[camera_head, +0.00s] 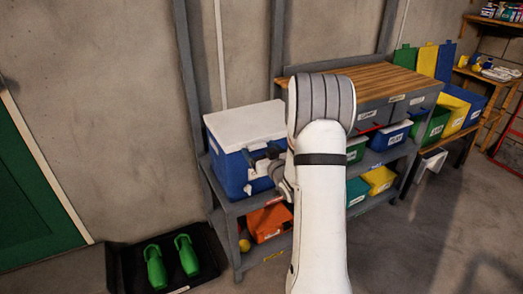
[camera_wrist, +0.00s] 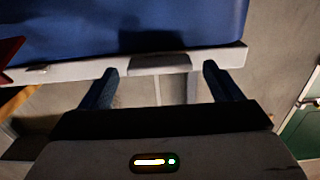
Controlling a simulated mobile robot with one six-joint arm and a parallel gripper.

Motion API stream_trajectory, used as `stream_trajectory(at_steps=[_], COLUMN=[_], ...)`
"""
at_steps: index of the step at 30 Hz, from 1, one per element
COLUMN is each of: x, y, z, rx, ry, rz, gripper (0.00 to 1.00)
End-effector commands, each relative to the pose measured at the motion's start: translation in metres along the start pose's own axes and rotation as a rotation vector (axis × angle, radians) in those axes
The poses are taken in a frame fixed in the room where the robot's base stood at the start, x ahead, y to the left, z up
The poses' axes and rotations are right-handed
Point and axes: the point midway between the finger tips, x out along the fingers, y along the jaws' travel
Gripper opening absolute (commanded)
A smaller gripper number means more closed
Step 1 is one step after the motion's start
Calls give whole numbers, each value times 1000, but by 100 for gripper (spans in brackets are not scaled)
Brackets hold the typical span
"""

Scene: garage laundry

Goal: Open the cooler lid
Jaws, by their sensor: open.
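The cooler has a blue body (camera_head: 228,172) and a white lid (camera_head: 245,122), and stands on the left end of the grey shelf unit. The lid lies flat and shut. My gripper (camera_head: 264,160) is at the cooler's front, partly hidden by my arm. In the wrist view, the blue body (camera_wrist: 120,22) fills the top and the lid's white edge (camera_wrist: 85,67) runs below it. A grey tab (camera_wrist: 160,64) sticks out midway along this edge. My gripper (camera_wrist: 161,70) is open, with one finger on either side of the tab and apart from it.
The wooden worktop (camera_head: 375,82) stands right of the cooler, with coloured bins below. An orange bin (camera_head: 270,222) sits under the cooler. A black tray (camera_head: 125,268) with green boots lies on the floor at left. The wall is close behind the cooler.

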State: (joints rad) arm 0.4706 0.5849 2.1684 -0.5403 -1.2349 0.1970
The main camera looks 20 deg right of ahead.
Motion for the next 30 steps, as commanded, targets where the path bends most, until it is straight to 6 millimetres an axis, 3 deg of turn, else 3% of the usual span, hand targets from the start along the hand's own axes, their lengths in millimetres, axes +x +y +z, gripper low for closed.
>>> stream_trajectory(at_steps=[8, 30], x=[1, 1], y=[0, 1], z=[0, 0], rx=[0, 0], ry=[-1, -1], rz=[1, 1], gripper=[85, 24])
